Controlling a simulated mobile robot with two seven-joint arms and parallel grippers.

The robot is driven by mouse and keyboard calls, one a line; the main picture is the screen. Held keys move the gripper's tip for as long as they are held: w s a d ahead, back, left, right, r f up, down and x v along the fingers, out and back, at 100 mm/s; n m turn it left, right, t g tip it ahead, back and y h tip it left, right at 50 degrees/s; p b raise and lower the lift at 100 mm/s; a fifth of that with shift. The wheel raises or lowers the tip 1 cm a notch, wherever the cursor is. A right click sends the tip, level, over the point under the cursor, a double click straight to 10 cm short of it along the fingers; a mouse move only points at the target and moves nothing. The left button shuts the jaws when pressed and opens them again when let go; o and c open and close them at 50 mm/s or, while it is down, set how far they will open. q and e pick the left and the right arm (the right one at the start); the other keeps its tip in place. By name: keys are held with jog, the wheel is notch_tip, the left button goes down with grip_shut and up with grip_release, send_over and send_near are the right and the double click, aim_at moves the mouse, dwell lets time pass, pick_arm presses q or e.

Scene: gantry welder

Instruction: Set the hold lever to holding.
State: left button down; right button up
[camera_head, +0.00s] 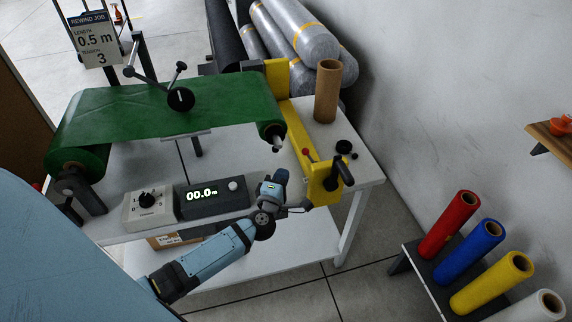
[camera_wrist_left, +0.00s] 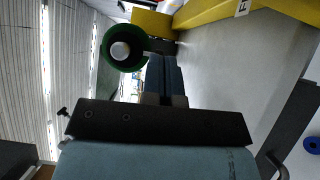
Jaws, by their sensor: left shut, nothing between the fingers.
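My left gripper (camera_head: 279,178) is shut and empty. It is in front of the yellow end frame (camera_head: 298,130), below the near end of the green roll (camera_head: 272,131). In the left wrist view its closed fingers (camera_wrist_left: 164,75) point toward the yellow frame (camera_wrist_left: 154,22), with the green roll's round end (camera_wrist_left: 122,48) beside them. A small lever with a red knob (camera_head: 307,152) sits on the yellow frame, apart from the gripper. I cannot read a label naming the hold lever or tell its setting. My right gripper is not in view.
A black crank handle (camera_head: 343,172) sticks out at the yellow frame's near end. A grey control box (camera_head: 151,208) and a counter showing 00.0 m (camera_head: 214,197) stand along the table's front. A cardboard tube (camera_head: 327,92) stands behind. Coloured rolls (camera_head: 480,242) stand at right.

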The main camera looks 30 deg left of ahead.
pick_arm(q)
jog(key=shift+d+f+v, duration=0.15)
jog(key=shift+v, duration=1.15)
jog(key=shift+d+f+v, duration=0.1)
jog(key=shift+f+v, duration=0.05)
jog(key=shift+v, duration=1.15)
